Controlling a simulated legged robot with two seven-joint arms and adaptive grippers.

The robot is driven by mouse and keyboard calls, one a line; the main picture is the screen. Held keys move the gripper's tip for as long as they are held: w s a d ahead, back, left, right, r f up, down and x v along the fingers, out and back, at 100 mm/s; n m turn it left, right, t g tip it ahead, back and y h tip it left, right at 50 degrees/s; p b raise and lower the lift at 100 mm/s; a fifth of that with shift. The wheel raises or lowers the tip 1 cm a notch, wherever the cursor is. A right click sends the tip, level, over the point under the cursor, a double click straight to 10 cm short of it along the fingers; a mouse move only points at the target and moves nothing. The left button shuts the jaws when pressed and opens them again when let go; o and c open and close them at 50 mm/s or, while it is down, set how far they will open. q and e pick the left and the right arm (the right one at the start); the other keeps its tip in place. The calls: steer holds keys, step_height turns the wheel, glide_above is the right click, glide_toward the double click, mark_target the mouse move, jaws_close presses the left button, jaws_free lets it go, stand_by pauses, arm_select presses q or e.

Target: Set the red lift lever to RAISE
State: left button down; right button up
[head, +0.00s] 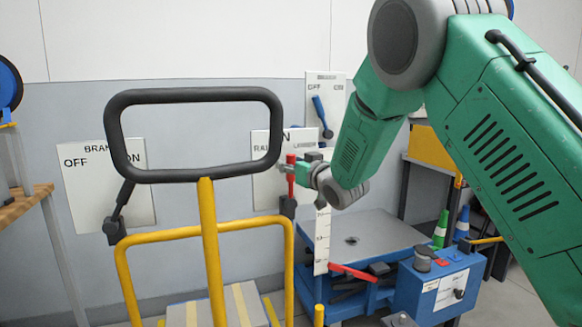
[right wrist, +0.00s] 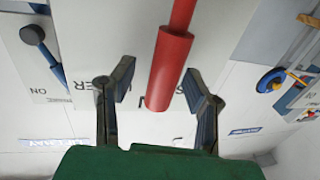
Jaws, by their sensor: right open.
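The red lift lever (head: 291,178) stands about upright on a dark base on a white wall plate (head: 264,190). The plate's lettering is partly covered; "RAI" shows at left and part of a second word at right. My right gripper (head: 299,168) is at the lever's red handle, coming from the right. In the right wrist view the red handle (right wrist: 170,72) lies between the two open fingers (right wrist: 158,84), nearer the right one, with gaps showing. Whether a finger touches it, I cannot tell. My left gripper is out of view.
A black lever (head: 121,205) on an OFF/ON plate is at left, a blue lever (head: 320,112) on another plate above. A yellow cart post with a black loop handle (head: 190,95) stands in front. A blue lift table (head: 350,240) and blue box (head: 440,285) are below my right arm.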

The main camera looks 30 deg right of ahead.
steer(key=shift+a+r, duration=0.1)
steer(key=shift+a, duration=0.1)
steer(key=c, duration=1)
steer(key=shift+d, duration=0.15)
